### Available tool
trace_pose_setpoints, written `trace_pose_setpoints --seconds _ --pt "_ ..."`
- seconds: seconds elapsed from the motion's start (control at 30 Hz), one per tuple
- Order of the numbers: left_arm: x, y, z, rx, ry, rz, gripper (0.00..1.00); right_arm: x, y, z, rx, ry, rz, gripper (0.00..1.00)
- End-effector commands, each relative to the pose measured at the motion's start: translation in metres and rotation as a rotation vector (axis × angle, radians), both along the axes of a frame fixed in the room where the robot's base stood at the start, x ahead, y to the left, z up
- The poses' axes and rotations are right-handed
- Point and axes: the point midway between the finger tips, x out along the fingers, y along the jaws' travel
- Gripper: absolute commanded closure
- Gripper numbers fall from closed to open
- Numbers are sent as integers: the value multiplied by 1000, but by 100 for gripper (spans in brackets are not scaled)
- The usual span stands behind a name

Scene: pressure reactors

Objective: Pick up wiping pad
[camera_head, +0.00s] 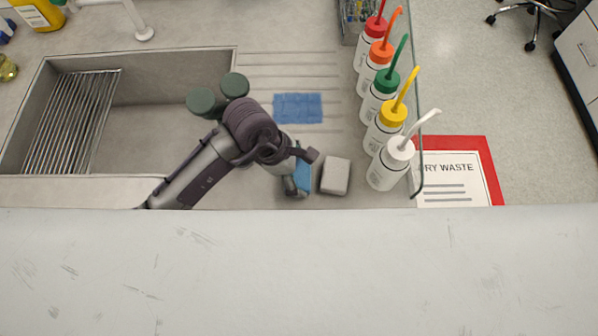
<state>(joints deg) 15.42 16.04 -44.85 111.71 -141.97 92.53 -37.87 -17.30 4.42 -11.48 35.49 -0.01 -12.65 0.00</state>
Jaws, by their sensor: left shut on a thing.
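My left gripper (300,172) reaches over the drainboard from the left and is shut on a small blue pad (303,178). My fingers and wrist hide part of this pad, and I cannot tell whether it still touches the surface. A flat blue cloth (298,108) lies on the ribbed drainboard beyond the gripper. A light grey block (335,175) sits just right of the gripper. My right gripper is not in view.
A sink (150,130) with a metal rack (75,120) lies to the left. Several wash bottles with coloured caps, including a white one (390,165), stand in a row to the right by a glass edge (420,160). A DRY WASTE sign (450,175) is beyond it. A pale ledge (300,270) fills the foreground.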

Motion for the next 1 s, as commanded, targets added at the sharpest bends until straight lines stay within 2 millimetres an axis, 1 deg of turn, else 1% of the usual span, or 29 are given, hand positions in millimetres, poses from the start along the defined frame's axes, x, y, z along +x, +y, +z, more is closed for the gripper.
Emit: trace_pose_setpoints --seconds 0.17,0.4,0.5,0.6,0.7,0.8,1.0 --pt "1 0 27 -1 -8 -3 31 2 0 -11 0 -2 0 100" --pt "-53 -14 60 -4 -4 -8 31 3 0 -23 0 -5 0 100" --pt "-74 -19 73 -3 -4 -7 31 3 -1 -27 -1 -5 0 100" --pt "-90 -23 84 -4 -3 -5 31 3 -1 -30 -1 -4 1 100" --pt "-102 -27 92 -3 -1 -4 31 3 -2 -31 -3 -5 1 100" --pt "-110 -28 97 -1 0 -2 31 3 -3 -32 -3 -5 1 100" --pt "-114 -28 100 0 1 0 31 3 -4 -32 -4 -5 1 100"
